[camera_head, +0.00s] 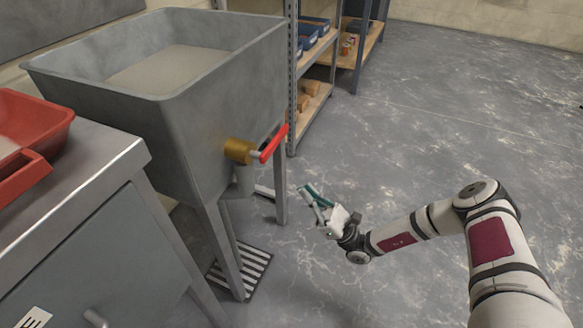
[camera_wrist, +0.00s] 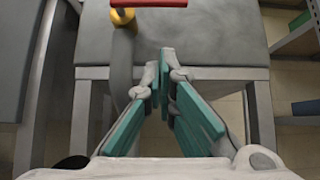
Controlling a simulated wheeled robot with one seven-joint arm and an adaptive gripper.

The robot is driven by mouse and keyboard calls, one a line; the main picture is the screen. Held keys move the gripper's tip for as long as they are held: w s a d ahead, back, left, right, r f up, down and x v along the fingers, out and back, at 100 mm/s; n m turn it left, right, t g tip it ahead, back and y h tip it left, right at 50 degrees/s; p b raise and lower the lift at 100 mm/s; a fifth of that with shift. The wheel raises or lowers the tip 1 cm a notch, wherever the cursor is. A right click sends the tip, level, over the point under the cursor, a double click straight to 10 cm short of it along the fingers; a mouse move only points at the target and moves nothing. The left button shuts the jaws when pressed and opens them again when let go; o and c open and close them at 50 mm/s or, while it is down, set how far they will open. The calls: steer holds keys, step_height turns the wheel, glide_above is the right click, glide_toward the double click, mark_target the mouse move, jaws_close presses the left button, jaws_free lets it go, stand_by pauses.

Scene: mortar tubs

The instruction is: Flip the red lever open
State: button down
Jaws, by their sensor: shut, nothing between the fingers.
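The red lever (camera_head: 274,143) sits on a brass valve (camera_head: 239,150) on the right side of a grey mortar tub (camera_head: 190,80) on legs. In the wrist view the red lever (camera_wrist: 150,3) runs across the top edge, with the brass valve (camera_wrist: 122,15) under its left end. My gripper (camera_head: 309,194) is in front of the tub, below and to the right of the lever, apart from it. In the wrist view my gripper's teal fingers (camera_wrist: 166,85) point toward the tub's underside. They are shut with nothing between them.
A metal bench (camera_head: 75,190) with a red tray (camera_head: 28,135) stands at the left. A floor grate (camera_head: 240,271) lies below the tub. A shelf unit (camera_head: 293,75) with blue bins stands behind. The floor at the right is clear.

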steer(key=d+r+b+x, duration=0.1)
steer(key=x, duration=0.5)
steer(key=d+r+b+x, duration=0.1)
steer(key=b+x, duration=0.1)
steer(key=x, duration=0.4)
steer(key=shift+s+a+r, duration=0.2)
steer(key=shift+s+a, duration=0.05)
steer(key=shift+s, duration=0.05)
